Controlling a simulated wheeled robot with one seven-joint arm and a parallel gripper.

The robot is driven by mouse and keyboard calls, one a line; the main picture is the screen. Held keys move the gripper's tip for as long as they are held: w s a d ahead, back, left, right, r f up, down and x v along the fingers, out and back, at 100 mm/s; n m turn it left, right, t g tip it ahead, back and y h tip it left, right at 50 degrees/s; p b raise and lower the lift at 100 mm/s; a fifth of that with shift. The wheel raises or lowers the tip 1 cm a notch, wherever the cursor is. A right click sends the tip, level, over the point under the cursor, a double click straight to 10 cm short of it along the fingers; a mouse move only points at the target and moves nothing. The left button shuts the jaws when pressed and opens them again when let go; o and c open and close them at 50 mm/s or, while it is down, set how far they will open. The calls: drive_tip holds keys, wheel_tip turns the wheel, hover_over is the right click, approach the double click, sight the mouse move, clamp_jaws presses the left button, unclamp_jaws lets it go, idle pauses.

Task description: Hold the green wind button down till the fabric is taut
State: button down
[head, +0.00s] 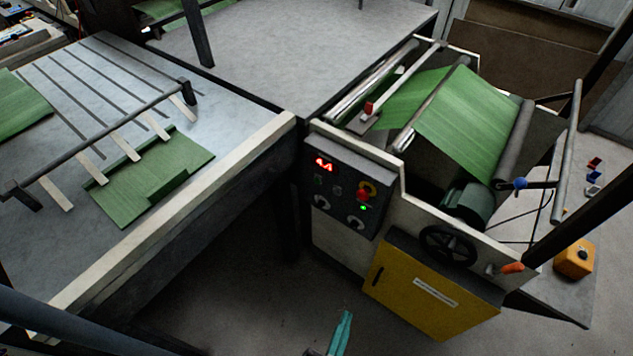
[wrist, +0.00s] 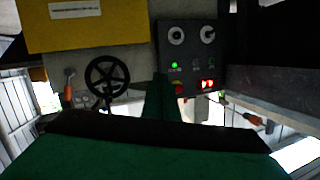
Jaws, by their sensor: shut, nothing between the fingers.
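The control panel (head: 340,212) is on the machine's near side; it also shows upside down in the wrist view (wrist: 191,50). A small bright green light or button (head: 363,208) glows beside the red stop button (head: 362,194); it also glows in the wrist view (wrist: 174,65). A dim green spot (head: 318,178) sits under the red display (head: 324,163). I cannot tell which is the wind button. The green fabric (head: 465,110) runs flat over the rollers, without a clear sag. My teal gripper (head: 342,325) is shut and empty, apart from the panel, low in front of it.
The panel also carries two round knobs (head: 354,222). Right of it are a black handwheel (head: 447,245), a yellow door (head: 425,293) and an orange-handled lever (head: 511,268). A table (head: 245,155) with cut green pieces stands left.

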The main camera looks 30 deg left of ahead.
sight(317, 181)
drive_tip(key=w+a+g+y, duration=0.1)
drive_tip(key=w+a+y, duration=0.3)
drive_tip(key=w+a, duration=0.6)
drive_tip(key=w+a+n+g+y, duration=0.1)
drive_tip(key=w+a+y, duration=0.3)
drive_tip(key=w+a, duration=0.7)
drive_tip(key=a+g, duration=0.1)
drive_tip(key=a, duration=0.7)
drive_tip(key=shift+a+n, duration=0.25)
drive_tip(key=shift+n, duration=0.05)
drive_tip(key=shift+w, duration=0.2)
drive_tip(key=w, duration=0.8)
drive_tip(key=shift+w+d, duration=0.25)
drive_tip(key=shift+d, duration=0.15)
drive_tip(key=shift+w, duration=0.2)
drive_tip(key=shift+w, duration=0.2)
drive_tip(key=shift+w+d, duration=0.1)
drive_tip(key=shift+w, duration=0.35)
idle(2.5)
